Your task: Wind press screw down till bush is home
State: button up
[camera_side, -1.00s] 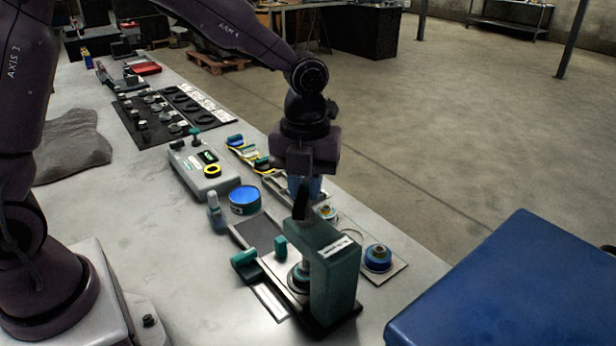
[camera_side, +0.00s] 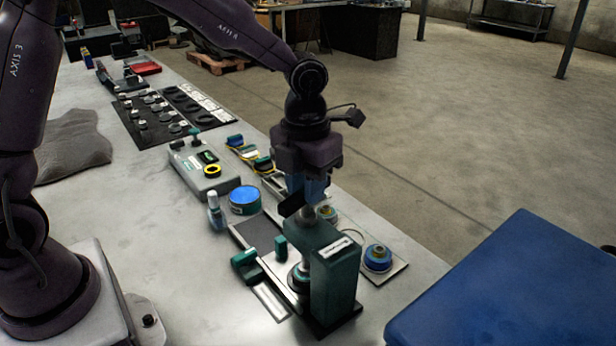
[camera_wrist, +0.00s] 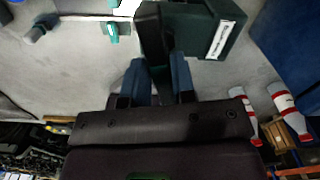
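The dark green press (camera_side: 335,280) stands at the front edge of the bench, with a pale label on its head; it also shows in the wrist view (camera_wrist: 205,30). A black handle bar (camera_side: 292,205) sits on top at the press screw (camera_side: 308,213). My gripper (camera_side: 310,192) is above the press head, pointing down. In the wrist view its blue fingers (camera_wrist: 160,85) lie on both sides of the black bar (camera_wrist: 152,35) and appear shut on it. A round dark part (camera_side: 299,280) sits under the press head; the bush's seating is hidden.
A blue-and-brass round part (camera_side: 377,258) lies on a plate right of the press. A blue-topped tin (camera_side: 244,200), a small bottle (camera_side: 216,213) and a grey instrument box (camera_side: 205,170) stand behind left. A blue surface (camera_side: 520,290) fills the right foreground.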

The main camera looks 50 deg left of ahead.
jog(key=o, duration=0.4)
jog(key=shift+r, duration=2.7)
jog(key=shift+d, duration=0.1)
